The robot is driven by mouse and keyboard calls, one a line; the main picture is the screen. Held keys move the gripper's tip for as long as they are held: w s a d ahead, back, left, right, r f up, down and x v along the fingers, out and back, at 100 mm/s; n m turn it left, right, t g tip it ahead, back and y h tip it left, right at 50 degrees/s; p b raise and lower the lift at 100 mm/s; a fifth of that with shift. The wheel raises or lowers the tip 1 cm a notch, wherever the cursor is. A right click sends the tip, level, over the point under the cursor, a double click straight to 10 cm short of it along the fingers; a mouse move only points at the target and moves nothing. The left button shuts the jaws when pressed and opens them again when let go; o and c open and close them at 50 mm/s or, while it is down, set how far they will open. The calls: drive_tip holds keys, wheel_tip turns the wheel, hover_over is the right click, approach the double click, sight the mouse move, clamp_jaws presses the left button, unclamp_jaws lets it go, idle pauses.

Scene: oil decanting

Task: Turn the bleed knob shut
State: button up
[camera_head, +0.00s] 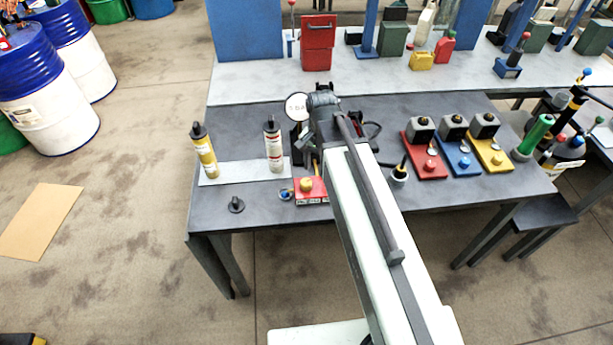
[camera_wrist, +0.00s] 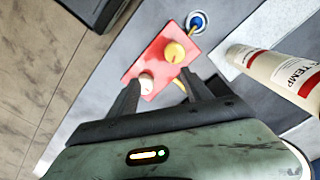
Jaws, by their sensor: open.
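A red block (camera_head: 312,197) sits on the dark table near its front edge, with a yellow round knob (camera_head: 306,185) on top. In the wrist view the red block (camera_wrist: 155,66) carries the yellow knob (camera_wrist: 174,52) at one end and a smaller cream knob (camera_wrist: 146,82) at the other. I cannot tell from the pictures which one is the bleed knob. My gripper (camera_wrist: 160,88) is open, its two dark fingers apart. The cream knob shows between them, with nothing held. In the head view my arm hides most of the gripper.
A white-labelled cartridge (camera_head: 273,145) and a yellow one (camera_head: 204,152) stand on a pale plate to the left. Red, blue and yellow bases (camera_head: 459,158) stand to the right. A round gauge (camera_head: 297,106) is behind.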

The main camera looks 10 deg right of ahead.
sight(306, 182)
drive_tip(key=shift+n, duration=0.4)
drive_tip(key=a, duration=0.1)
drive_tip(key=a+r, duration=0.1)
drive_tip(key=a, duration=0.2)
drive_tip(key=shift+w+r, duration=0.1)
drive_tip(key=shift+r, duration=0.25)
wheel_tip(306, 182, down, 8)
drive_tip(key=b, duration=0.7)
drive_tip(key=shift+f+b, duration=0.15)
drive_tip(key=shift+b, duration=0.25)
drive_tip(key=shift+c, duration=0.3)
clamp_jaws()
